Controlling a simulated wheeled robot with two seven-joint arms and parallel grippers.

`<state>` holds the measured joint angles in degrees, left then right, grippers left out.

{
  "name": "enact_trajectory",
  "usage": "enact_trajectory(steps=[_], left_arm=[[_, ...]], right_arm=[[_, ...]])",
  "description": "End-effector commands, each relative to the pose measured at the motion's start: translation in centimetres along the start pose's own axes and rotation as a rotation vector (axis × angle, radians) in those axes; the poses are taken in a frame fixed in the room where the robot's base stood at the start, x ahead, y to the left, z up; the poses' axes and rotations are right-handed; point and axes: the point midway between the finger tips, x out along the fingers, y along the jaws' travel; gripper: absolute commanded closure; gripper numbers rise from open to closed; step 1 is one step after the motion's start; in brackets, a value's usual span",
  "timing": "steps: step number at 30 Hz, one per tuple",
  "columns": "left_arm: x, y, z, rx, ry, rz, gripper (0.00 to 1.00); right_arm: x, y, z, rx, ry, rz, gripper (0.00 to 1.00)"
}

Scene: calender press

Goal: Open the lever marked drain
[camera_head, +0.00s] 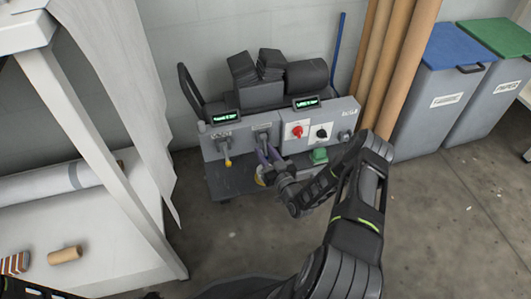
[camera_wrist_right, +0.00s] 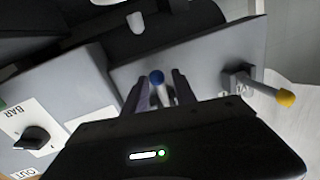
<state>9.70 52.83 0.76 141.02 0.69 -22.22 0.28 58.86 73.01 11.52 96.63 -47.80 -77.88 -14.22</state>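The grey press panel (camera_head: 240,133) stands against the wall with levers on its front. A yellow-tipped lever (camera_head: 228,160) hangs at its left; it also shows at the right of the right wrist view (camera_wrist_right: 284,97). A blue-tipped lever (camera_wrist_right: 157,78) is beside it. My right gripper (camera_head: 267,160) is at this second lever. In the right wrist view the fingers (camera_wrist_right: 161,92) are apart, one on each side of the blue-tipped lever, with gaps visible. The lever labels are too small or covered to read, so I cannot tell which says drain. My left gripper is not in view.
Tall cardboard tubes (camera_head: 385,60) and bins (camera_head: 440,95) stand at the right. A white rack (camera_head: 110,190) is at the left.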

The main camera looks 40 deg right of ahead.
Motion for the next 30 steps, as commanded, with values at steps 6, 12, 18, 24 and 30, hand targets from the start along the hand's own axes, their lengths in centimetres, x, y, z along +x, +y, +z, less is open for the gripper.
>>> enact_trajectory(steps=[6, 12, 18, 24, 30], left_arm=[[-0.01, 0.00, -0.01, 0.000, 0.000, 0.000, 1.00], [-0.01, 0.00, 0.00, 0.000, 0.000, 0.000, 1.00], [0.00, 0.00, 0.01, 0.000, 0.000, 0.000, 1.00], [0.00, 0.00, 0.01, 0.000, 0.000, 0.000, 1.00], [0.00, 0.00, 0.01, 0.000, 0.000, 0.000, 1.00]], right_arm=[[-0.03, 0.00, 0.02, 0.000, 0.000, 0.000, 0.82], [-0.04, -0.01, 0.03, 0.000, 0.000, 0.000, 0.98], [-0.05, -0.03, 0.04, 0.000, -0.001, -0.001, 1.00], [-0.06, -0.05, 0.06, 0.000, -0.001, -0.001, 1.00], [-0.07, -0.06, 0.07, 0.001, -0.001, -0.001, 1.00]])
